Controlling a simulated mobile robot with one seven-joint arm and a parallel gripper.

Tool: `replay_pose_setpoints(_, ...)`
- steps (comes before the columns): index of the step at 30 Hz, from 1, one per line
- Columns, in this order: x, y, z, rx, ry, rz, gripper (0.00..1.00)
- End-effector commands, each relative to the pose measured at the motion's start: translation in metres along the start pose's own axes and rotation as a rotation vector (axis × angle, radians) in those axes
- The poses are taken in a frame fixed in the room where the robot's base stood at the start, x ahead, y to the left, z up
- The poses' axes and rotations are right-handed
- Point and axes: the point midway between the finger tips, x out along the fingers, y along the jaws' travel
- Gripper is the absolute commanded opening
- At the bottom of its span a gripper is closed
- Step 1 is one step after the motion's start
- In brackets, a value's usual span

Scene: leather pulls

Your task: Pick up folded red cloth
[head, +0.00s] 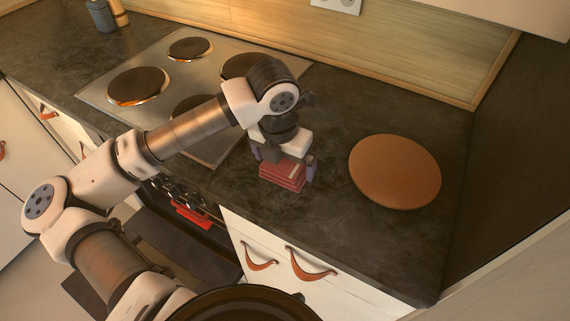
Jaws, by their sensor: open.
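The folded red cloth (282,175) lies on the dark countertop near its front edge, to the right of the stove. It looks like a small stack of red layers with a paler mark on top. My gripper (285,168) is directly over it and open, with one finger at the cloth's left side and one at its right. Whether the fingers touch the cloth I cannot tell. The gripper body hides the back part of the cloth.
A round brown board (395,172) lies to the right on the counter (350,230). The stove (150,62) with several round plates is to the left. An open oven door (170,245) sits below. Another red item (190,214) shows at the oven. Drawers with leather pulls are below the counter.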

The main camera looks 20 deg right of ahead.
Motion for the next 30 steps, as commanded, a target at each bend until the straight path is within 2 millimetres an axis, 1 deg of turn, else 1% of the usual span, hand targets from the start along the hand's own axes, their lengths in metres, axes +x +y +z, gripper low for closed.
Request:
replay_pose_setpoints(3, 0.013, 0.0, 0.0, -0.001, -0.002, -0.003, 1.0)
replay_pose_setpoints(6, 0.02, 0.0, 0.0, 0.0, -0.003, 0.0, 1.0)
replay_pose_setpoints(12, 0.021, 0.0, 0.0, 0.0, -0.004, 0.0, 1.0)
replay_pose_setpoints(13, 0.021, 0.0, 0.0, 0.0, -0.004, 0.0, 0.99)
replay_pose_setpoints(20, 0.021, 0.0, 0.0, 0.0, -0.004, 0.001, 0.69)
replay_pose_setpoints(26, 0.021, 0.0, 0.0, 0.0, -0.004, 0.001, 0.68)
replay_pose_setpoints(30, 0.017, 0.001, 0.001, 0.0, -0.005, 0.002, 0.68)
